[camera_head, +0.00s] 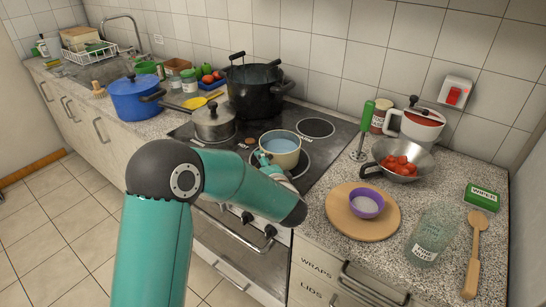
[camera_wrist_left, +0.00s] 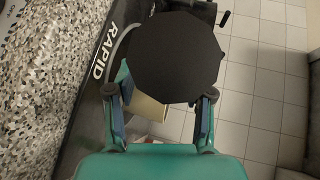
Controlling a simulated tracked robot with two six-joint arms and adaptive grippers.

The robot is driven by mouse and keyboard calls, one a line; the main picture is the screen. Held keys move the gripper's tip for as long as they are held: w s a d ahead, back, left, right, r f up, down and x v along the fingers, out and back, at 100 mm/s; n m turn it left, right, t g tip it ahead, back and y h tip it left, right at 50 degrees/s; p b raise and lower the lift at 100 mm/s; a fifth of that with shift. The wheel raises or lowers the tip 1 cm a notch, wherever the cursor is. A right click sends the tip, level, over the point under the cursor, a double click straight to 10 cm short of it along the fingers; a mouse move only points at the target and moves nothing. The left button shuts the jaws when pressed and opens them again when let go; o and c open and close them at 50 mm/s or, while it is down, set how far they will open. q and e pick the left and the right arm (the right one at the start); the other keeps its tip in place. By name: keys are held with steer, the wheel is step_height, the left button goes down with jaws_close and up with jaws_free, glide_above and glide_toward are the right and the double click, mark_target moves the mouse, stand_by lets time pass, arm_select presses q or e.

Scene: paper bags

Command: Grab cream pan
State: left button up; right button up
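The cream pan (camera_head: 281,147) has a pale blue inside and stands upright at the front of the stove. My left arm reaches across to it, and the left gripper (camera_head: 282,172) is just in front of the pan's near side, mostly hidden by my own wrist. The pan's handle is not visible there. In the left wrist view, the left gripper's fingers (camera_wrist_left: 160,95) are wide apart. A dark, many-sided shape fills the space between and beyond them; I cannot tell what it is. My right gripper is not in view.
A grey lidded pot (camera_head: 214,123) and a large black pot (camera_head: 256,90) stand behind the pan.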

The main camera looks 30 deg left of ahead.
arm_select(q)
jaws_close()
steer(key=shift+r, duration=0.1)
steer(key=shift+r, duration=0.15)
